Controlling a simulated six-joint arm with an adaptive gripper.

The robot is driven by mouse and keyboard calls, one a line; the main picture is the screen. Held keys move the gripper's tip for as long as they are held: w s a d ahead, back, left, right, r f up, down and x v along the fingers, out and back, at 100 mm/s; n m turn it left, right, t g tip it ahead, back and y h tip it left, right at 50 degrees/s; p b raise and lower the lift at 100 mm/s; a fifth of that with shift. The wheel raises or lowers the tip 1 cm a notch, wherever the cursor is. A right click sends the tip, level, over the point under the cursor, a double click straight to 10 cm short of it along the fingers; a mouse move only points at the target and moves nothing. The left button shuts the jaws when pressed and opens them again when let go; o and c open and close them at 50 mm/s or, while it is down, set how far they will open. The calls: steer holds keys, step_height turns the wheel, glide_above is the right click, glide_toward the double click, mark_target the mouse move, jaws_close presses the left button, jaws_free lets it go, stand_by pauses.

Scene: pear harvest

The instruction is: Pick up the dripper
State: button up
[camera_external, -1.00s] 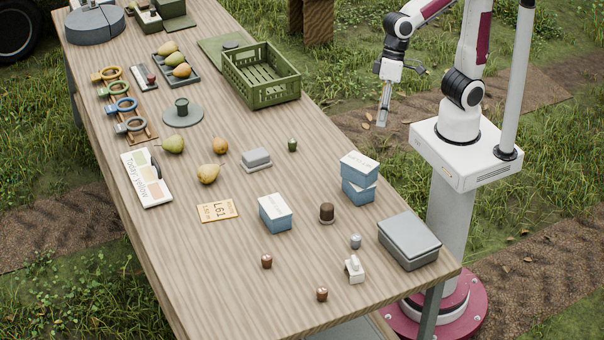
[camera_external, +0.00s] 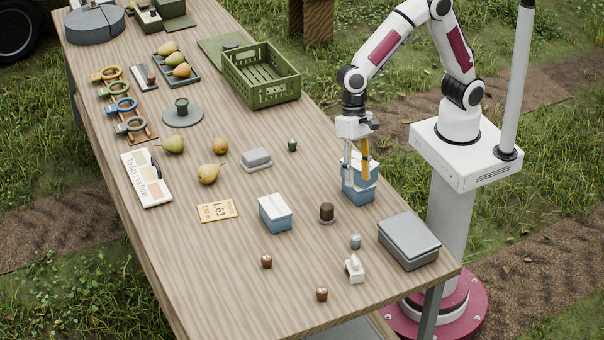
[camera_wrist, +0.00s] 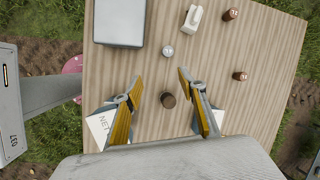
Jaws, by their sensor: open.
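A small dark brown cylinder (camera_external: 327,212), which may be the dripper, stands upright on the wooden table; no label confirms this. In the wrist view the brown cylinder (camera_wrist: 168,100) shows in the gap between my fingers, farther below. In the wrist view my gripper (camera_wrist: 160,80) shows both yellow-padded fingers spread apart. A small grey round piece (camera_external: 355,241) and a white device (camera_external: 354,269) stand nearer the table's front end.
Two small red-brown pieces (camera_external: 266,261) (camera_external: 322,294) stand near the front. Bare wood surrounds the cylinder.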

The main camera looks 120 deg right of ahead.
mark_target(356, 236)
steer(key=w+a+f+m+g, duration=0.1)
steer(key=w+a+f+m, duration=0.3)
steer(key=f, duration=0.5)
steer(key=shift+a+f+y, duration=0.2)
steer(key=shift+f+y, duration=0.2)
steer(key=shift+x, duration=1.25)
steer(key=shift+x, duration=2.6)
steer(key=shift+s, duration=0.15)
steer(key=shift+c, duration=0.4)
steer(key=c, duration=0.8)
